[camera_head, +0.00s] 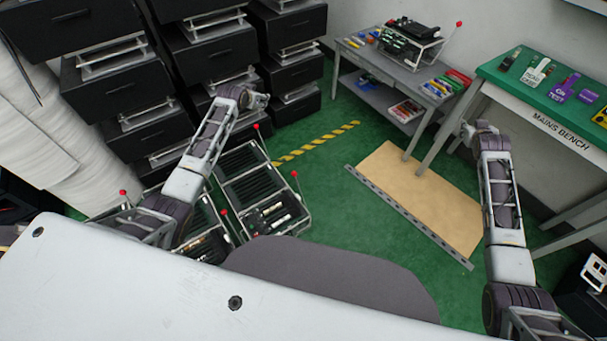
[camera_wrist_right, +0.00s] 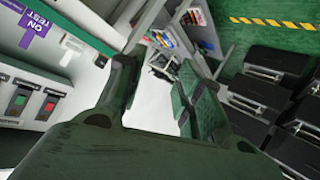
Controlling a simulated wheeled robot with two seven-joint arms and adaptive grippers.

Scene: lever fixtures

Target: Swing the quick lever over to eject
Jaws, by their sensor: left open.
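Several levers with red knobs show in the head view: a knob (camera_head: 256,126) and another knob (camera_head: 294,173) on the black slotted frame unit (camera_head: 250,175) on the floor, one (camera_head: 122,192) at the left, and one (camera_head: 459,23) on a device on the grey table. I cannot tell which is the quick lever; no eject marking is readable. My left gripper (camera_head: 258,100) is open, small and foreshortened beyond the wrist, above the frame unit's back end. My right gripper (camera_head: 467,129) is raised near the green bench. Its fingers stand apart and empty in the right wrist view (camera_wrist_right: 158,78).
A grey table (camera_head: 386,72) holds a framed device (camera_head: 412,40) and colored items. The green-topped bench (camera_head: 540,85) carries tags. Black drawer units (camera_head: 210,55) stand at the back left. A tan board (camera_head: 425,200) lies on the green floor. Switches (camera_wrist_right: 33,103) show in the wrist view.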

